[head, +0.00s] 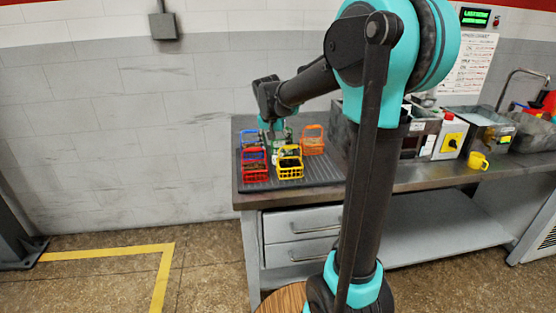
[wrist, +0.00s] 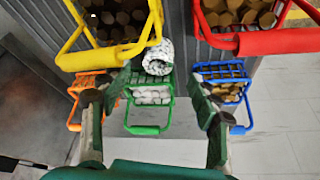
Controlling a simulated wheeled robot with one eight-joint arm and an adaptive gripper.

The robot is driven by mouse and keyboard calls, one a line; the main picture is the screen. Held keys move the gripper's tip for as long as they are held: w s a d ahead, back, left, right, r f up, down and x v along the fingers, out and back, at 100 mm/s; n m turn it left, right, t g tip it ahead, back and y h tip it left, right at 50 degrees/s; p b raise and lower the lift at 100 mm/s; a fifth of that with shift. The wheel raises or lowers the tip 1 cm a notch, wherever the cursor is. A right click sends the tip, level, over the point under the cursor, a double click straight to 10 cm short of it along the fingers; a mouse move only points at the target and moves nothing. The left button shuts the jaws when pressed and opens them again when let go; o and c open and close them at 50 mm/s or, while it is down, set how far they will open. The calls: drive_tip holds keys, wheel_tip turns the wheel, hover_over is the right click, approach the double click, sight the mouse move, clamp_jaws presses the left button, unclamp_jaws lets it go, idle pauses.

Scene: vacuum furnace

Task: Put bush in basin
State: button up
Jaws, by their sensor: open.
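A white-and-green mottled hollow cylinder (wrist: 158,57), which looks like the bush, lies at the far edge of the green basket (wrist: 145,130) in the wrist view. The green basket holds similar white-and-green pieces. My gripper (wrist: 160,98) is open above this basket, one finger on each side, with nothing clearly held. In the head view my gripper (head: 271,132) is low over the baskets at the table's left end; the bush cannot be made out there. An open metal basin-like tank (head: 480,117) stands at the right of the worktop, near a tap.
Yellow (head: 290,163), red (head: 253,162), orange (head: 313,140) and blue (wrist: 222,72) baskets crowd around the green one on a ribbed dark mat (head: 320,177). The front worktop strip is mostly clear.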

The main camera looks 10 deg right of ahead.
sight(278, 154)
drive_tip(key=shift+x, duration=3.1)
drive_tip(key=shift+d+r, duration=0.1)
drive_tip(key=shift+d, duration=0.1)
clamp_jaws()
